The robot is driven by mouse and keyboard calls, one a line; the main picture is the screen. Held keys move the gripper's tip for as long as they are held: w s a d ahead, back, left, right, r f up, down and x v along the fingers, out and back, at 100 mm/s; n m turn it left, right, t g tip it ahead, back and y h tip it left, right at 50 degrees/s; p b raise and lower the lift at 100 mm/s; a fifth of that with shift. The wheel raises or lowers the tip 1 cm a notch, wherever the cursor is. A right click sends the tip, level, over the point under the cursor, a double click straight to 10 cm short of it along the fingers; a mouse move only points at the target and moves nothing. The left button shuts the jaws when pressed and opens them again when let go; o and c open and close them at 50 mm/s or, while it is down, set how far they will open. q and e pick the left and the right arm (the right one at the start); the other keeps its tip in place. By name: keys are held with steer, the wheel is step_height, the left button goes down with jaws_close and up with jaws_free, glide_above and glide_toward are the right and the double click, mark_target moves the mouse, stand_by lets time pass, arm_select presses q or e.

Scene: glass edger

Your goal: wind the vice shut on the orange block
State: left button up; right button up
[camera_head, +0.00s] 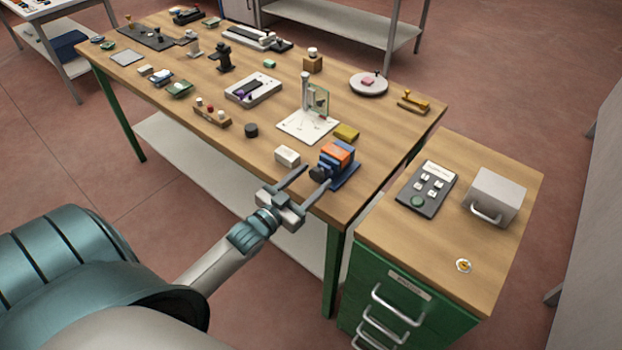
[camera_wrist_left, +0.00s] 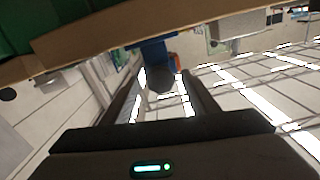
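The blue vice (camera_head: 346,172) stands at the near right edge of the wooden table, with the orange block (camera_head: 337,152) between its jaws. Its round dark handle (camera_head: 318,173) faces me. My left gripper (camera_head: 317,175) is open, with one finger on each side of the handle. In the left wrist view the dark handle (camera_wrist_left: 160,79) shows between the fingertips (camera_wrist_left: 164,80), with the vice (camera_wrist_left: 153,52) behind it and a sliver of the orange block (camera_wrist_left: 177,65). There is a gap on both sides of the handle. My right gripper is out of view.
A white block (camera_head: 287,156) lies just left of the vice, and a yellow block (camera_head: 346,132) lies behind it. A white plate with an upright stand (camera_head: 306,126) is further back. A green drawer cabinet (camera_head: 400,290) stands to the right, with a keypad (camera_head: 428,188) on top.

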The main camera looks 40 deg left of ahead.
arm_select(q)
steer(key=shift+s+r, duration=0.1)
steer(key=s+a+b, duration=0.1)
steer(key=s+b, duration=0.4)
steer(key=s, duration=1.2)
steer(key=shift+a, duration=0.2)
stand_by(0.4)
steer(key=s+f+n+g+y+b, duration=0.1)
steer(key=s+f+g, duration=0.15)
steer(key=f, duration=1.05)
steer(key=s+f+g, duration=0.2)
steer(key=f+g, duration=0.1)
steer(key=f, duration=1)
steer(key=s+f+n+g+y+b, duration=0.1)
steer(key=s+f+g, duration=0.15)
steer(key=f, duration=1.15)
steer(key=s+d+f+m+g, duration=0.1)
steer(key=s+d+f+g, duration=0.3)
steer(key=s+f, duration=0.8)
steer(key=s+d+f+m+g+b, duration=0.1)
steer(key=s+d+f+g, duration=0.4)
steer(key=s+f, duration=0.8)
steer(key=s+d, duration=0.1)
steer(key=d, duration=0.2)
steer(key=shift+s+h, duration=0.15)
steer(key=shift+h, duration=0.25)
